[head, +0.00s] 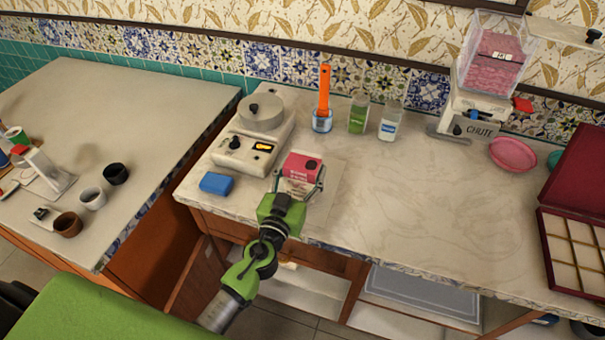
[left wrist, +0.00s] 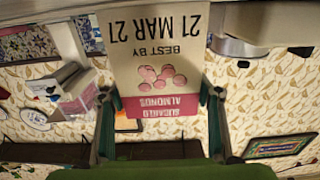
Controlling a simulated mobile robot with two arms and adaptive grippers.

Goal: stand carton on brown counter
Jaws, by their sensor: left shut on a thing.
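In the left wrist view the carton (left wrist: 158,50) appears upside down, reading "sugared almonds" and "best by 21 Mar 27", between the fingers of the gripper (left wrist: 160,115). Whether its base touches the counter is hidden. The left-hand counter (head: 100,110) has a beige top and brown side. My right gripper is out of view.
A blue block (head: 216,184) and a scale-like device (head: 250,145) stand left of the carton. Behind are an orange-handled tool (head: 323,95), a green jar (head: 358,115) and a white jar (head: 391,122). A gap separates the counters. The right counter's middle is clear.

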